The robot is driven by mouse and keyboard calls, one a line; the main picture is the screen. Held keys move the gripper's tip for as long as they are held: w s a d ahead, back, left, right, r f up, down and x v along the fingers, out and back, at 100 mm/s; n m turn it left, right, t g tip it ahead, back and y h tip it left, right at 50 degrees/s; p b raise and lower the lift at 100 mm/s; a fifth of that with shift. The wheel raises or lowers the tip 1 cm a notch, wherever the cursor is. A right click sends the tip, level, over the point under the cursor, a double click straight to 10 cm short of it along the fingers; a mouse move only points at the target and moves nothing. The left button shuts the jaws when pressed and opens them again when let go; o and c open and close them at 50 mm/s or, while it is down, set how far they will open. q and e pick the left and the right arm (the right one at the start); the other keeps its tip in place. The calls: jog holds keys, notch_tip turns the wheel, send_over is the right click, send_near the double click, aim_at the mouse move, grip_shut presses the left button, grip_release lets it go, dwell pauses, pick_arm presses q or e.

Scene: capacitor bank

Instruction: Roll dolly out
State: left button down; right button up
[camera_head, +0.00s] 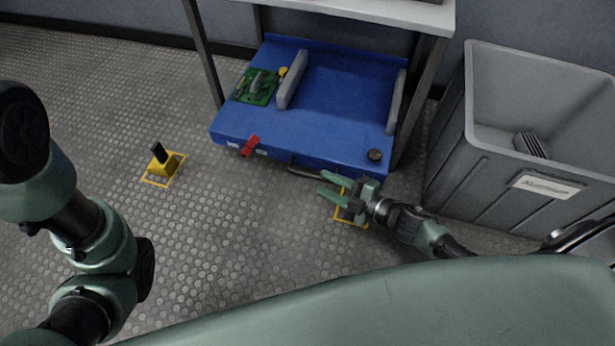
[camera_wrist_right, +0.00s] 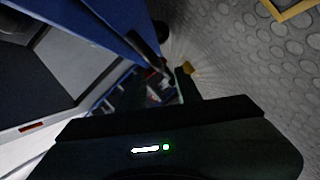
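The dolly is a low blue platform (camera_head: 340,90) on the floor under a grey-topped table. A dark bar handle (camera_head: 305,172) sticks out from its front edge. The dolly's blue side also shows in the right wrist view (camera_wrist_right: 125,32). My right gripper (camera_head: 322,184) is just in front of the dolly's front edge, by the right end of the handle. Its two green fingers are spread with a gap between them, and nothing shows held. Whether a finger touches the handle is unclear. My left arm shows at the left, but its gripper is out of view.
A yellow block with a black upright (camera_head: 160,162) stands in a yellow floor square at left. Another yellow square (camera_head: 350,221) lies beneath my right gripper. Table legs (camera_head: 203,55) flank the dolly. A grey bin (camera_head: 480,175) stands at right. The floor in front is mostly clear.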

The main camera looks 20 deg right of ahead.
aim_at(309, 174)
jog(key=b+x, duration=0.2)
jog(key=x, duration=0.3)
jog(key=shift+w+a+f+b, duration=0.1)
jog(key=shift+w+f+b, duration=0.1)
jog(key=shift+b, duration=0.2)
jog(key=shift+w+a, duration=0.35)
jog(key=shift+w, duration=0.05)
grip_shut()
dwell(0.7)
